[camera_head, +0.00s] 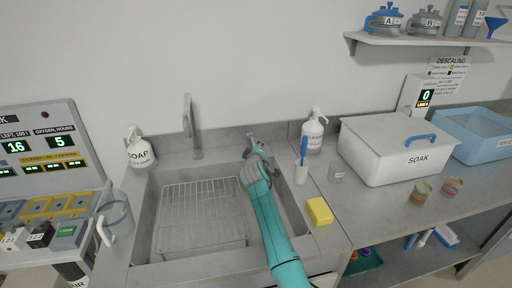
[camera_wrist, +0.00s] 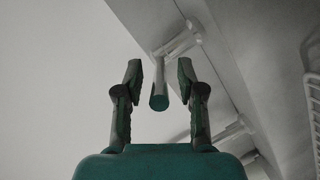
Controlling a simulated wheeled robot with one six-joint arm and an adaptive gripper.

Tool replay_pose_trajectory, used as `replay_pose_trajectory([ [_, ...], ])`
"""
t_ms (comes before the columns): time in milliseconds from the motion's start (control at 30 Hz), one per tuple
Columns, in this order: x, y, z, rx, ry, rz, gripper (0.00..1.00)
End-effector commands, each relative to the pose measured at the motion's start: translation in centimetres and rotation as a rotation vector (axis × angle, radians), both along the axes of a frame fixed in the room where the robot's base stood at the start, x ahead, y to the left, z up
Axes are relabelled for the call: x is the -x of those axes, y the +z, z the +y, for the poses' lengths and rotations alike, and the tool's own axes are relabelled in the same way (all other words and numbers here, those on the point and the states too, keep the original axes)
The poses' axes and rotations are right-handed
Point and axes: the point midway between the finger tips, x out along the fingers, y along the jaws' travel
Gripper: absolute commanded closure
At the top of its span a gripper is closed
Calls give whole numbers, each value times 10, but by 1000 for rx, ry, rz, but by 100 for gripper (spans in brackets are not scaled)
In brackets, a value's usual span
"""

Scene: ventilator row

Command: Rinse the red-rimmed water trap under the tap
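Two small cups with reddish and greenish bands, one (camera_head: 421,193) and another (camera_head: 452,186), stand on the counter in front of the SOAK box; I cannot tell which, if either, is the red-rimmed water trap. The tap spout (camera_head: 188,118) rises at the back of the sink (camera_head: 145,215); no water stream is visible. My gripper (camera_head: 252,146) is at the back right of the sink, by a grey lever. In the wrist view, my gripper (camera_wrist: 158,85) is open, with the lever's round end (camera_wrist: 159,101) between its fingers, seemingly untouched. No trap is in it.
A wire rack (camera_head: 203,212) lies in the sink. A SOAP bottle (camera_head: 139,148), a white pump bottle (camera_head: 313,130), a holder with a blue brush (camera_head: 302,165), a grey cup (camera_head: 337,171) and a yellow sponge (camera_head: 319,211) stand around it. The SOAK box (camera_head: 385,155) is right.

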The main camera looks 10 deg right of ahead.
Motion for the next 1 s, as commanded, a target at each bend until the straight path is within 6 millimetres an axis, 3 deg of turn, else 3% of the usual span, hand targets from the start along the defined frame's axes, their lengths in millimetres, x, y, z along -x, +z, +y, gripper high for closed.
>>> replay_pose_trajectory([
  [233,-17,-4,-5,-1,0,0,61],
  [633,-21,-5,-5,-1,0,0,61],
  [800,-20,-5,-5,-1,0,0,100],
  [1000,-21,-5,-5,0,0,0,100],
])
